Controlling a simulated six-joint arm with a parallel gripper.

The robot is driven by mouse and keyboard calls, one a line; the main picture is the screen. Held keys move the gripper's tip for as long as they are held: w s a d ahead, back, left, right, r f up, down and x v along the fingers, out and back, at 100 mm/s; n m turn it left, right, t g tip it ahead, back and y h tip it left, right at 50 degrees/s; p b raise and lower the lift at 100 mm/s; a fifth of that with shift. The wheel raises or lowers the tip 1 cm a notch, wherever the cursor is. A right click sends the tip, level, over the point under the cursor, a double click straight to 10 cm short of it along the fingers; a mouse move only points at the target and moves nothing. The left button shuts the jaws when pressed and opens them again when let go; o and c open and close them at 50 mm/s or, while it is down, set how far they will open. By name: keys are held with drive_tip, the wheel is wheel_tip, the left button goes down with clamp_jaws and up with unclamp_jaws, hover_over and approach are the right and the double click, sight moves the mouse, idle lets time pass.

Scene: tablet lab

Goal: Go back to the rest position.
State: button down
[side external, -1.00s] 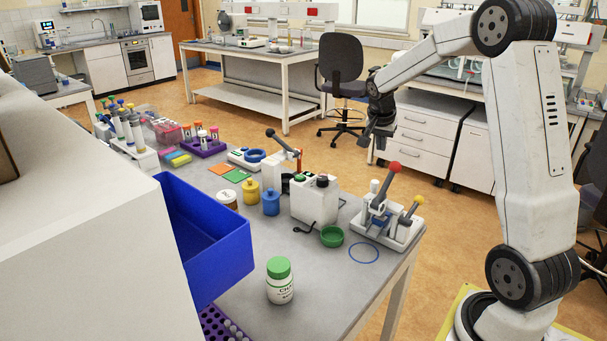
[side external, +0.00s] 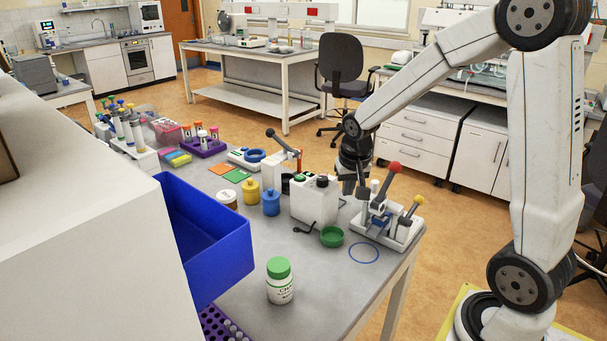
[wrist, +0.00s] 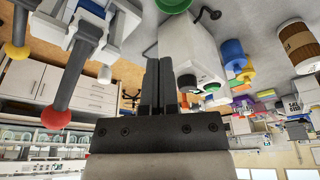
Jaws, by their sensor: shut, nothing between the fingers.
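The press levers (wrist: 62,80) show at the left there, and the white container (wrist: 190,55) shows at the right of the fingers.
A white dispenser (side external: 312,203), a green dish (side external: 332,236) and a white bottle with a green lid (side external: 280,280) stand on the bench. A blue bin (side external: 225,262) is at the left. A drawer cabinet (side external: 425,135) stands behind the arm, with open floor (side external: 255,120) between benches.

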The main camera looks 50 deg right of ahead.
drive_tip(key=s+a+f+n+y, duration=0.1)
drive_tip(key=s+a+f+n, duration=0.1)
drive_tip(key=s+a+n, duration=0.2)
drive_tip(key=s+a+f+n, duration=0.2)
drive_tip(key=s+a, duration=0.3)
drive_tip(key=a, duration=0.4)
drive_tip(key=shift+a+f+n+y, duration=0.15)
drive_tip(key=shift+f+n+y, duration=0.2)
drive_tip(key=shift+n, duration=0.55)
